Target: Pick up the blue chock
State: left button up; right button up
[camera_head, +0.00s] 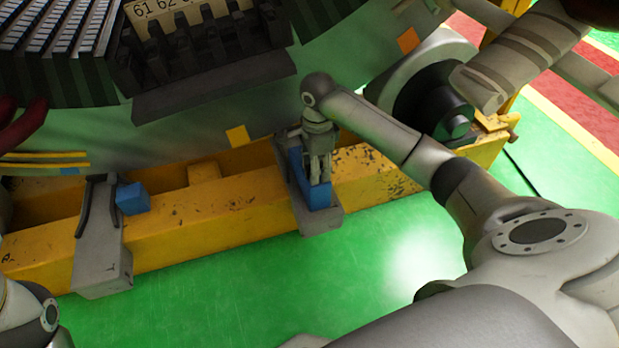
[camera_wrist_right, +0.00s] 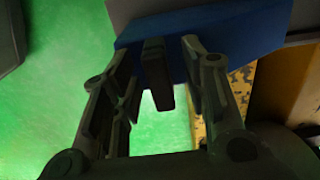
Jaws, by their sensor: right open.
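A blue chock (camera_head: 319,196) sits on a grey bracket (camera_head: 321,222) on the yellow beam, near the middle of the head view. My right gripper (camera_head: 320,172) points down over this chock, and its fingers hide part of it. In the right wrist view the blue chock (camera_wrist_right: 240,32) lies just past the fingertips of my right gripper (camera_wrist_right: 160,55). The fingers are spread open; I cannot tell whether they touch the chock. A second blue chock (camera_head: 132,198) sits beside another grey bracket (camera_head: 103,262) at left. My left gripper is not in view.
The yellow beam (camera_head: 190,226) is scuffed and runs across under the large grey-green stator (camera_head: 225,105). A dark grey roller (camera_head: 440,105) stands to the right, behind my right arm. The green floor (camera_head: 230,295) in front is clear.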

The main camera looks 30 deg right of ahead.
grip_shut()
dwell(0.3)
jog(key=shift+r, duration=0.1)
